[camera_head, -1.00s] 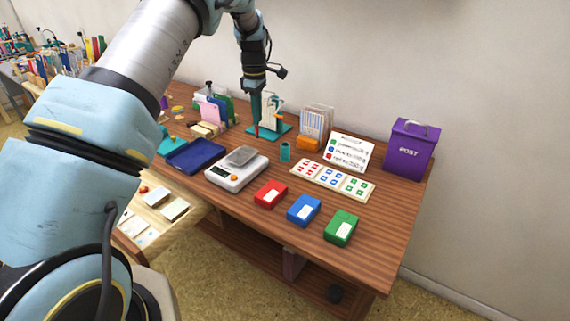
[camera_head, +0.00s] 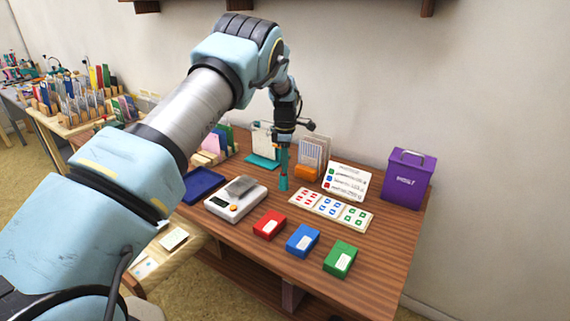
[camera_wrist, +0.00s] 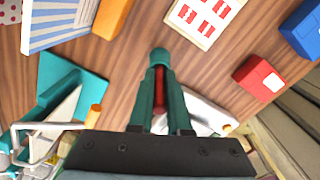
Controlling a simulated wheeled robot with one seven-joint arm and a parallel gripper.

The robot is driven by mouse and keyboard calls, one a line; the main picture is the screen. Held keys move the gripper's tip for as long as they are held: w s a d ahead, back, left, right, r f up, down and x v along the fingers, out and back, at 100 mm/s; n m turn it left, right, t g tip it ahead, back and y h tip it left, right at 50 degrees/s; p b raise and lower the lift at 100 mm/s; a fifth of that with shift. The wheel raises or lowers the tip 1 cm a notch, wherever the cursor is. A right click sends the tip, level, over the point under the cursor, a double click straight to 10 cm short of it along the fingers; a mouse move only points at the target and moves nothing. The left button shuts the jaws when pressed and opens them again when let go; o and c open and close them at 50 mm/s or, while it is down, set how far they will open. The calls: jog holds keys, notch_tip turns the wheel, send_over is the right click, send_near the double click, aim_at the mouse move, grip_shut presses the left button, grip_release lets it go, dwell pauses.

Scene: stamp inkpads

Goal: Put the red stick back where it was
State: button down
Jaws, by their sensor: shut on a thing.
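My gripper (camera_head: 285,166) points down over the small teal cup (camera_head: 284,184) on the wooden table. In the wrist view the gripper (camera_wrist: 160,72) is shut on the red stick (camera_wrist: 160,88), which shows between the two teal fingers. The cup (camera_wrist: 160,55) lies in line with the fingertips there. The stick's lower end is hidden at the cup; I cannot tell whether it is inside the cup or just above it.
A card with printed stamps (camera_head: 330,209) lies right of the cup. An orange-based letter rack (camera_head: 310,160) stands behind. A scale (camera_head: 236,198), red (camera_head: 269,225), blue (camera_head: 302,241) and green (camera_head: 340,260) inkpads are in front. A purple post box (camera_head: 408,180) stands at right.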

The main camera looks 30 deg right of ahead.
jog(key=shift+f, duration=0.5)
jog(key=shift+f, duration=0.15)
jog(key=c, duration=0.9)
grip_release()
jog(key=shift+o, duration=0.2)
notch_tip(320, 180, up, 12)
jog(key=b, duration=0.3)
jog(key=shift+a+r, duration=0.1)
jog(key=shift+r, duration=0.1)
